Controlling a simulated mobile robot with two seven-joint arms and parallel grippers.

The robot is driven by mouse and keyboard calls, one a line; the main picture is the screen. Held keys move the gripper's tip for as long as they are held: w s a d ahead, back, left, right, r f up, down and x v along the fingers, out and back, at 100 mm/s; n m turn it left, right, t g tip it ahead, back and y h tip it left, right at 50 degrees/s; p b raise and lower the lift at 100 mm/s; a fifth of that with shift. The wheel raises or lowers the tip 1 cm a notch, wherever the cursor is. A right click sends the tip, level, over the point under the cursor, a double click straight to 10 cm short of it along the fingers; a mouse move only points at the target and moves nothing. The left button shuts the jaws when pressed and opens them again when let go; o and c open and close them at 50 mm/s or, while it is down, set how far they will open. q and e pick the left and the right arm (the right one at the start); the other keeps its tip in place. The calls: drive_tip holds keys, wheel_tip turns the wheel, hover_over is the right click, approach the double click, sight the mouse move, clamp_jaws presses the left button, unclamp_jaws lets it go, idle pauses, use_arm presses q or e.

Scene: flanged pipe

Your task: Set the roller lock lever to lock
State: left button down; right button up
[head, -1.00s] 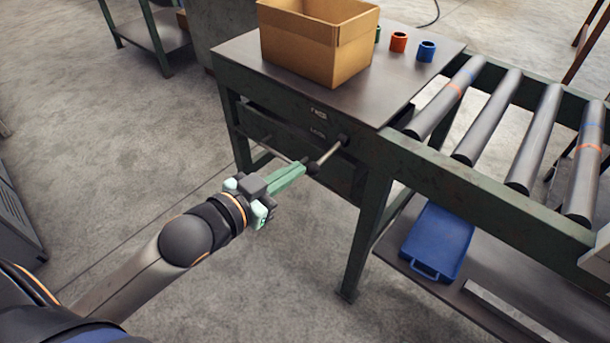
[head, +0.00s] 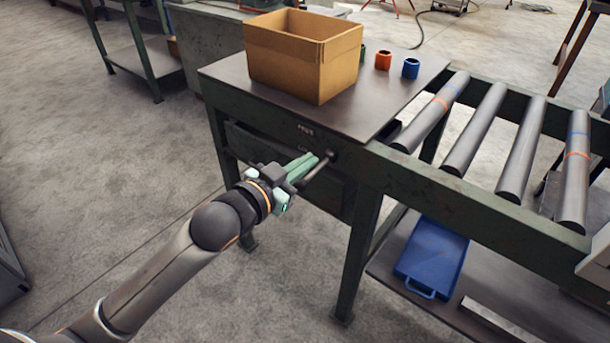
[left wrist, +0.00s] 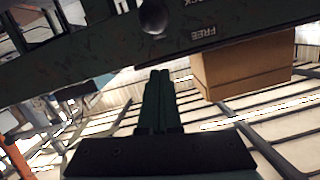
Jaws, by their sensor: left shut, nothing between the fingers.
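The roller lock lever (head: 318,169) is a dark rod on the front of the green table frame, below the tabletop. It slants down and left from a round dark end by the frame. White FREE and LOCK labels show left of it; FREE (left wrist: 210,32) is readable in the left wrist view, LOCK is partly cut off. A dark round knob (left wrist: 153,17) shows beside them there. My left gripper (head: 317,158) is shut and empty, its green fingers close along the lever's upper left side. I cannot tell whether they touch. My right gripper is out of view.
A cardboard box (head: 305,70) and small coloured rings (head: 383,60) stand on the tabletop (head: 225,76). Rollers (head: 475,130) run to the right. A blue tray (head: 432,258) lies on the lower shelf. The floor in front is clear.

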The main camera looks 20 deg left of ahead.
sight(305, 180)
use_arm(q)
drive_tip(key=f, duration=0.2)
drive_tip(key=w+f+b, duration=0.1)
drive_tip(key=f, duration=0.1)
drive_tip(key=shift+w+a, duration=0.15)
